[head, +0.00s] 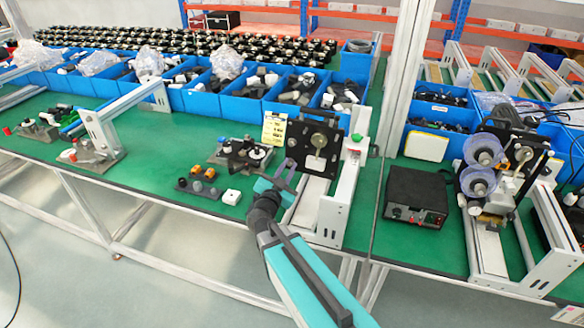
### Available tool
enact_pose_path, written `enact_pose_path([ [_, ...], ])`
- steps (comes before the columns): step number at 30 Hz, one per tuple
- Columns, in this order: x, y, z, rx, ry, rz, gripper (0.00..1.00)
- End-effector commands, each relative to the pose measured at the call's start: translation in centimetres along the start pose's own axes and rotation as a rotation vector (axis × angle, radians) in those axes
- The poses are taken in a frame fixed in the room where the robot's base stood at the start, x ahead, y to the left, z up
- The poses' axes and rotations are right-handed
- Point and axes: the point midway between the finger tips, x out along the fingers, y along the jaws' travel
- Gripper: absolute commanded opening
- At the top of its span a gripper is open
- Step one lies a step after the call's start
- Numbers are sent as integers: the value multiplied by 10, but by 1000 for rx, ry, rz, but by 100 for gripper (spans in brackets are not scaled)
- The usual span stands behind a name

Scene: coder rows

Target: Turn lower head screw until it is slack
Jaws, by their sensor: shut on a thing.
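The coder (313,135) at the bench's front middle has an upright black head plate with a round metal disc and a pale block on it. My gripper (286,173) is at the lower left of this head plate, with its fingers toward the plate's lower edge. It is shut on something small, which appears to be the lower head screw. The fingers hide the screw, and it is too small here to tell its turn or how tight it is.
A white rail frame (335,212) stands right of my gripper. Left of it are a small fixture (240,153) and a button strip (199,189). A black control box (416,196) sits further right. Blue bins (240,108) line the back.

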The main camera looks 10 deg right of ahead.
Motion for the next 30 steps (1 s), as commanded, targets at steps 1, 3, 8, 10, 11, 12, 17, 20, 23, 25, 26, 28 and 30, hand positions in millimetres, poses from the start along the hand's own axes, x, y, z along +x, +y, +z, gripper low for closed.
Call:
enact_pose_path([
  [1, 0, -1, 0, 0, -1, -2, 2],
  [3, 0, -1, 0, 0, -1, -2, 0],
  [8, 0, -2, 0, -9, -2, -2, 0],
  [10, 0, -3, -1, -25, -2, -3, 0],
  [11, 0, -4, -1, -34, -3, -3, 0],
  [12, 0, -4, -2, -47, -3, -3, 0],
  [17, -1, -4, -1, -113, -4, -4, 0],
  [20, -1, -5, -1, -154, -4, -4, 0],
  [23, -1, -5, -1, -196, -4, -4, 0],
  [25, -1, -5, 0, -226, -4, -4, 0],
  [26, -1, -5, 0, -238, -4, -4, 0],
  [28, -1, -6, 0, -268, -4, -4, 0],
  [30, -1, -6, 0, -297, -5, -5, 0],
])
